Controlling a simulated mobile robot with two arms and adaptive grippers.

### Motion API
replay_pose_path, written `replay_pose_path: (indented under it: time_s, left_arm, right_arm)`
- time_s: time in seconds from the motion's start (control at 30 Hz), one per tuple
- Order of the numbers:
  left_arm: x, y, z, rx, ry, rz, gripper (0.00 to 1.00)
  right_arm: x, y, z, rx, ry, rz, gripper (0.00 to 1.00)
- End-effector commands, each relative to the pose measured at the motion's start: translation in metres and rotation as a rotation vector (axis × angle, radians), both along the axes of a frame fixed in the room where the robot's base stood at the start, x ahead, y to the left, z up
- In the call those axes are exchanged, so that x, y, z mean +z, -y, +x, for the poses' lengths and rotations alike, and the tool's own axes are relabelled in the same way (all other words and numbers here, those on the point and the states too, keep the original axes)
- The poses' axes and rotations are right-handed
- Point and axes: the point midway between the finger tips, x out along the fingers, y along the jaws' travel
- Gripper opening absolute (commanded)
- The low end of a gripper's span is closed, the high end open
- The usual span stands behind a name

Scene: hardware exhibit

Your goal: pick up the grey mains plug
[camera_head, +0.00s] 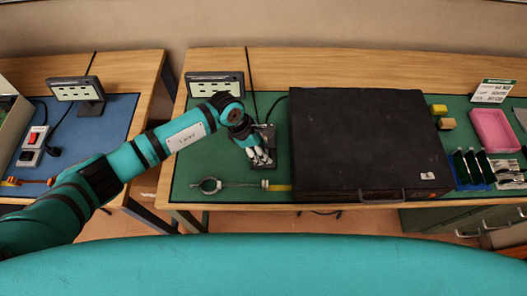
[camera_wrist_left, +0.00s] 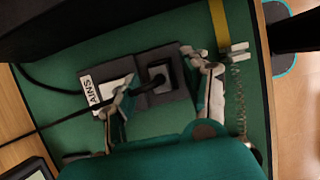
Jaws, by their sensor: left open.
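The grey mains plug (camera_wrist_left: 159,71) looks dark grey and square. It sits on a grey socket box (camera_wrist_left: 108,70) with a white label reading "AINS" at its visible end. A dark cable runs from the plug toward the left of the left wrist view. My left gripper (camera_wrist_left: 157,82) is open, with one finger on each side of the plug. I cannot tell whether either finger touches it. In the head view my left gripper (camera_head: 259,158) points down over the socket box (camera_head: 267,132), and the plug is hidden behind it. My right gripper is not in view.
A large black case (camera_head: 365,135) stands close right of the gripper. A ring-ended metal rod with a spring (camera_head: 225,185) lies at the mat's front. A small display (camera_head: 215,85) stands behind. A pink tray (camera_head: 493,130) is far right. The green mat's left part (camera_head: 195,155) is clear.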

Motion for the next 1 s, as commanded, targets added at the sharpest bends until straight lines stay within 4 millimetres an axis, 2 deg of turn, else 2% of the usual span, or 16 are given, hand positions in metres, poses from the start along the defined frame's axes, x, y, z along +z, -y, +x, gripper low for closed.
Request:
replay_pose_path:
  time_s: [0.07, 0.4, 0.77, 1.0]
  left_arm:
    - [0.0, 0.0, 0.0, 0.0, 0.0, 0.0, 0.48]
    - [0.0, 0.0, 0.0, 0.001, 0.0, 0.0, 0.04]
    - [0.004, 0.0, 0.001, 0.001, 0.002, -0.002, 0.03]
    - [0.028, 0.0, 0.002, -0.001, 0.006, -0.002, 0.03]
  right_arm:
    - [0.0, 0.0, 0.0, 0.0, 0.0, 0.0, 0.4]
    - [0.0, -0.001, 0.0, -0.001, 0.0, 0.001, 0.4]
    - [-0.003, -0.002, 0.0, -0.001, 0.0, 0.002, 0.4]
    - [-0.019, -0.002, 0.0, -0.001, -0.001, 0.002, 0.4]
